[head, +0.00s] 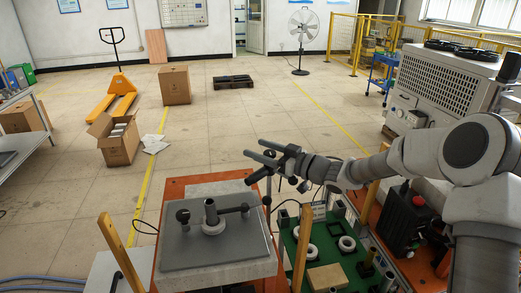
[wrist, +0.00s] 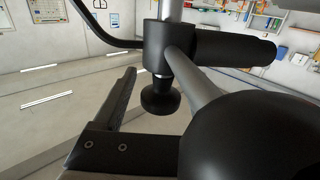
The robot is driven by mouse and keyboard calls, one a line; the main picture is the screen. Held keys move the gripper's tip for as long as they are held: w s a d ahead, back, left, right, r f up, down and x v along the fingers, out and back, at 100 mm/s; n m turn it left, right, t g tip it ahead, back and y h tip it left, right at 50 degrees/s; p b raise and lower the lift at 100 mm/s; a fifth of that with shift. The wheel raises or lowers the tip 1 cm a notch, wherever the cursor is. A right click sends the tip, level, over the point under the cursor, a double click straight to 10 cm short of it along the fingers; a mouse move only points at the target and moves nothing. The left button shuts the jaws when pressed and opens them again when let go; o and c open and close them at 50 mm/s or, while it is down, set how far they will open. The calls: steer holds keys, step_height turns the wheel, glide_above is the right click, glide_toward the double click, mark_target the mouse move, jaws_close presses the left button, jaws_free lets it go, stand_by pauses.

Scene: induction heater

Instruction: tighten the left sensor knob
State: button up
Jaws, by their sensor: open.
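The induction heater's grey plate (head: 215,247) lies on a light block on an orange stand, with a metal post (head: 211,212) in a ring at its middle. A dark ball-ended sensor part (head: 183,216) stands left of the post, and an arm with a dark end (head: 245,209) reaches right. My gripper (head: 262,155) is open above the far right corner of the heater. In the wrist view a black knob (wrist: 160,96) hangs under a black clamp block, just right of one finger (wrist: 118,108). I cannot tell whether they touch. The other finger is not clear; a large dark round shape fills the lower right.
A green bench area (head: 335,245) with rings and small parts lies right of the heater. Wooden posts (head: 302,245) stand close by. A black box with a red button (head: 408,205) sits further right. Open floor (head: 215,130) lies behind.

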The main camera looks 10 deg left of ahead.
steer(key=b+v, duration=0.1)
steer(key=v, duration=1.6)
steer(key=shift+d+b, duration=0.2)
steer(key=shift+b, duration=0.15)
steer(key=shift+r, duration=0.1)
